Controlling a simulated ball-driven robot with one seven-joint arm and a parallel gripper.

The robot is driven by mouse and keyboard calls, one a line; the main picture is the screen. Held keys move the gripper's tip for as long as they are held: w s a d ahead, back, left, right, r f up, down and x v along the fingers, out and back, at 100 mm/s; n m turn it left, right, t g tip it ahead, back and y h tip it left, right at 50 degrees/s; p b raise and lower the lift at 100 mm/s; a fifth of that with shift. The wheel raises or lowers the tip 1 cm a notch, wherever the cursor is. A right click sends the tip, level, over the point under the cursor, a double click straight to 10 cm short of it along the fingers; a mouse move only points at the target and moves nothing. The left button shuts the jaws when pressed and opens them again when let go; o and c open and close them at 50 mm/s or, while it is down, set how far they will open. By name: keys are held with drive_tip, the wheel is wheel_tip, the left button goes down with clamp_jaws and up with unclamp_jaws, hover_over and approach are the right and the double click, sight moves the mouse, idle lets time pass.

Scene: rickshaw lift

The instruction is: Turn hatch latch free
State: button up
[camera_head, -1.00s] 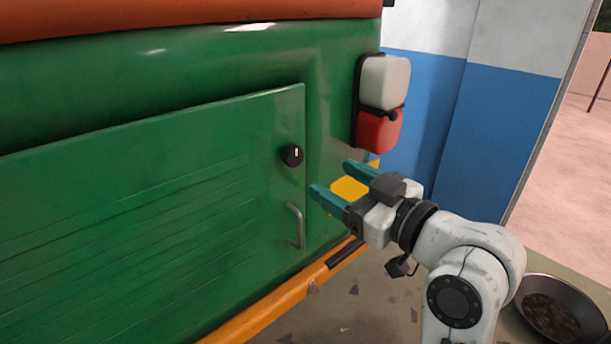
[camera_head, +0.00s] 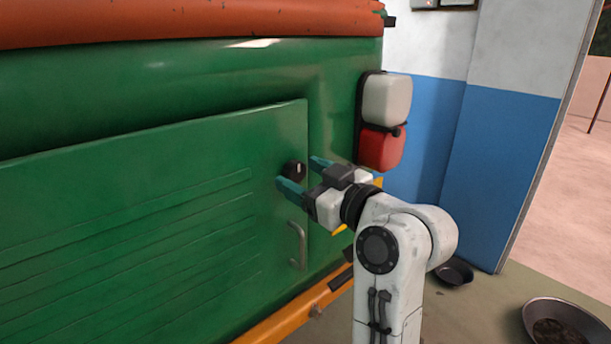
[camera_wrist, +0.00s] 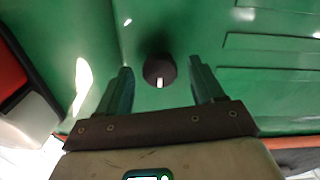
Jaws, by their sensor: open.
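The hatch latch is a small round black knob (camera_head: 294,169) with a white mark, near the right edge of the green hatch (camera_head: 150,200). My gripper (camera_head: 304,172) is open, with its teal fingers pointing at the panel close to the knob. In the wrist view the black latch knob (camera_wrist: 160,70) lies between and just beyond the fingertips of my open gripper (camera_wrist: 160,80). Its white mark points down in that picture. I see no clear contact between fingers and knob. A grey handle (camera_head: 298,245) sits below the knob on the hatch.
A white and red lamp (camera_head: 385,120) juts out right of the hatch. An orange bar (camera_head: 295,318) runs along the bottom of the green body. A blue and white wall (camera_head: 500,150) stands to the right. Pans (camera_head: 560,325) lie on the floor at the lower right.

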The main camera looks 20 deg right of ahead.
drive_tip(key=c, duration=1.1)
drive_tip(key=shift+o, duration=0.2)
drive_tip(key=shift+m, duration=0.3)
drive_tip(key=m+p, duration=0.2)
drive_tip(key=m, duration=0.1)
drive_tip(key=shift+r+m, duration=0.1)
drive_tip(key=shift+m, duration=0.2)
drive_tip(key=m+p, duration=0.2)
drive_tip(key=m, duration=0.2)
drive_tip(key=shift+p, duration=0.35)
drive_tip(key=m+p, duration=0.4)
drive_tip(key=m, duration=0.2)
drive_tip(key=shift+r+m, duration=0.1)
drive_tip(key=shift+m, duration=0.3)
drive_tip(key=shift+m+p, duration=0.85)
drive_tip(key=shift+m, duration=0.55)
